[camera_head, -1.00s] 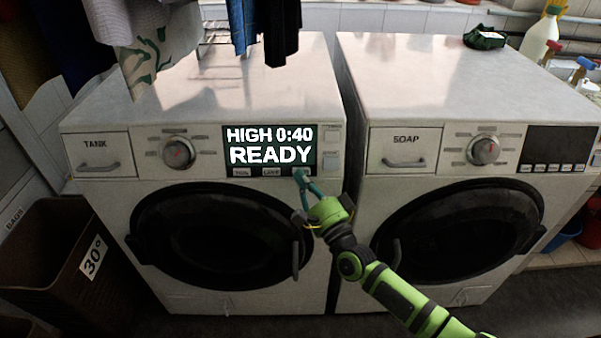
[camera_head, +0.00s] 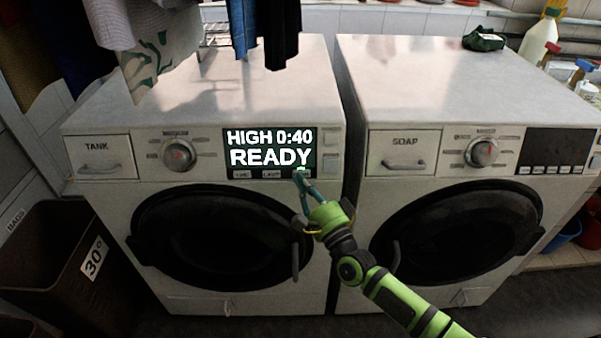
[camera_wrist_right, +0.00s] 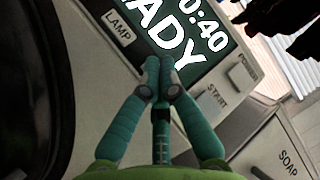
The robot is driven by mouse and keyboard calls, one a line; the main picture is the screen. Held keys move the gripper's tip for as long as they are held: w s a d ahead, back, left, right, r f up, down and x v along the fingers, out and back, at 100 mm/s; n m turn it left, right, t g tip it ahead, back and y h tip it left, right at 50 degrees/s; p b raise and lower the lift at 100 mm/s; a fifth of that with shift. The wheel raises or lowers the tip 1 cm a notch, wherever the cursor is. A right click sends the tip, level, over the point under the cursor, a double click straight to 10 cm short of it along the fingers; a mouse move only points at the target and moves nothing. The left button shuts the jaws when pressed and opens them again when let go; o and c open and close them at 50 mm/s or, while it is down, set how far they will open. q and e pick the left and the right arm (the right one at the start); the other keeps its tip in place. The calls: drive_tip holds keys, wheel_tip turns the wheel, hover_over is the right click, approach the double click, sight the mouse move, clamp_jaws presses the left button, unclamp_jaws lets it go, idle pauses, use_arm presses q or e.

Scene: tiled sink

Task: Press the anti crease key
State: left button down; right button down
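The left machine's panel has a dark display (camera_head: 270,150) reading HIGH 0:40 READY. Small keys sit along its bottom edge: a left key (camera_head: 241,174) too small to read, and one that reads LAMP (camera_wrist_right: 118,28) in the wrist view. The third spot, at the right end of the row, is mostly hidden by my fingers. No key legibly reads anti crease. My right gripper (camera_head: 299,177) has its fingertips together and empty at that right end; they also show in the wrist view (camera_wrist_right: 158,64). A small green patch shows just above the tips. I cannot tell whether they touch.
The POWER key (camera_wrist_right: 242,74) and START key (camera_wrist_right: 211,104) are right of the display. A dial (camera_head: 179,154) and the TANK drawer (camera_head: 99,147) are left of it. A second machine with a SOAP drawer (camera_head: 404,145) stands at right. Clothes (camera_head: 268,30) hang above.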

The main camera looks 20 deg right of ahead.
drive_tip(key=s+a+r+p, duration=0.1)
drive_tip(key=s+r+p, duration=0.1)
drive_tip(key=s+p, duration=0.2)
drive_tip(key=shift+s+a, duration=0.3)
drive_tip(key=shift+s, duration=0.45)
